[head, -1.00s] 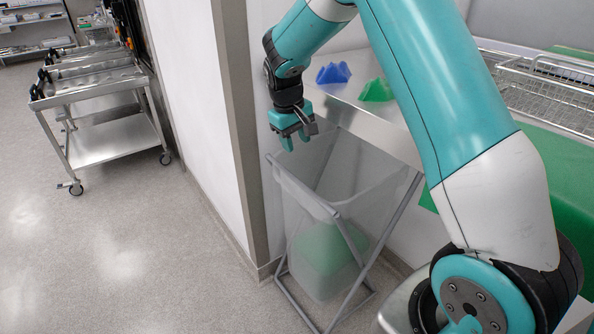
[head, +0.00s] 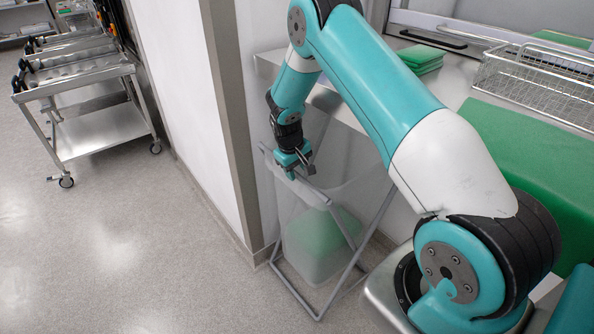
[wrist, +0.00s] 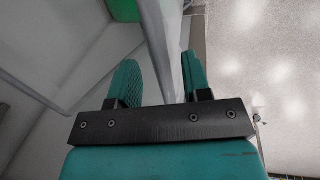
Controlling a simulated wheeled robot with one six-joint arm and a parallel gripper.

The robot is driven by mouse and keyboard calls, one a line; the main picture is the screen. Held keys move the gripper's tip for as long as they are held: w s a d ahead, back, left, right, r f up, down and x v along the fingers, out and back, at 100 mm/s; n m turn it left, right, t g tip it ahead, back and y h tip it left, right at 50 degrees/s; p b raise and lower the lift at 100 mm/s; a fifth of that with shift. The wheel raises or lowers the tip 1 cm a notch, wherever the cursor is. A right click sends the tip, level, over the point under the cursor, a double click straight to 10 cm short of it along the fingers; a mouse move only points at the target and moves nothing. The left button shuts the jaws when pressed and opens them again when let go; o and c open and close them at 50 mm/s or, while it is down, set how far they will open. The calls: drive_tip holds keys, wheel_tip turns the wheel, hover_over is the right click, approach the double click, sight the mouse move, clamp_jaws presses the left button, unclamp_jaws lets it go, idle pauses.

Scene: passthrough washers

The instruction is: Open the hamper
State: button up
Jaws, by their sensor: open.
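The hamper (head: 312,215) is a translucent bag on a grey folding metal frame, standing on the floor beside the wall corner. My gripper (head: 296,174) is at the hamper's near-left top rail. In the wrist view my gripper (wrist: 155,82) is open, and the grey rail (wrist: 163,45) runs between its two teal fingers. The rail shows a gap to the left finger and lies close to the right one. I cannot tell whether that finger touches it.
A steel counter (head: 465,85) behind carries green folded cloths (head: 421,57) and a wire basket (head: 540,80). A wall corner (head: 225,120) stands just left of the hamper. Steel carts (head: 95,130) stand at the far left. The floor in front is clear.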

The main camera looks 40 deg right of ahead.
drive_tip(key=shift+d+f, duration=0.15)
drive_tip(key=shift+f, duration=0.6)
clamp_jaws()
